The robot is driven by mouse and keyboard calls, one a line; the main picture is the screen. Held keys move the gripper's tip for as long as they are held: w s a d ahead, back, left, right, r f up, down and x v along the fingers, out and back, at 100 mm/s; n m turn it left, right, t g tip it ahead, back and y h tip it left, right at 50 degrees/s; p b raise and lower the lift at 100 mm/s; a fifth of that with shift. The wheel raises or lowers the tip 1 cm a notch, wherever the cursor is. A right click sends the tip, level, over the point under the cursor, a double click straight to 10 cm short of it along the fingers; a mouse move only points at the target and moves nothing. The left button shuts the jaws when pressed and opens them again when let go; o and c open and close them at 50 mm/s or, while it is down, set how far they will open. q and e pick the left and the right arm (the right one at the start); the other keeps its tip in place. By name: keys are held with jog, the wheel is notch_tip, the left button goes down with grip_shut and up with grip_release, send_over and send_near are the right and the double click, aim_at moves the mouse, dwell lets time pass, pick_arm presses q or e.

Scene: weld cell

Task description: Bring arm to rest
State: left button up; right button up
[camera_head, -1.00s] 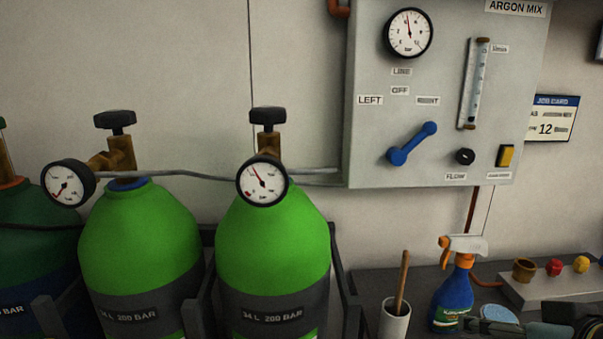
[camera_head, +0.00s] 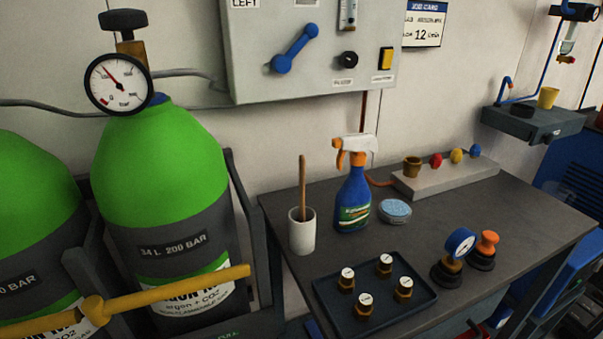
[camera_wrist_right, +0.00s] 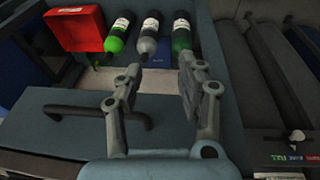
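My right gripper (camera_wrist_right: 165,62) shows in the right wrist view with its two fingers apart and nothing between them. Beyond the fingers lie several small bottles, including a light green one (camera_wrist_right: 118,35) and a grey one (camera_wrist_right: 149,38), beside a red box (camera_wrist_right: 76,29). A blue-grey surface with a dark handle (camera_wrist_right: 90,112) lies below the fingers. No gripper of mine shows in the head view, and my left gripper is in neither view now.
A grey panel (camera_head: 240,60) hangs above.

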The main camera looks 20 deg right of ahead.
jog(key=s+d+f+g+b, duration=0.15)
jog(key=s+f, duration=0.35)
jog(key=f, duration=0.5)
jog(key=s+f+t+b, duration=0.1)
jog(key=s+f+b, duration=0.25)
jog(key=f, duration=0.75)
jog(key=s+f+g+b, duration=0.1)
jog(key=s+f+b, duration=0.1)
jog(key=s+f, duration=0.7)
jog(key=s, duration=0.3)
jog(key=shift+s+f, duration=0.2)
jog(key=shift+f, duration=0.05)
jog(key=shift+c, duration=0.2)
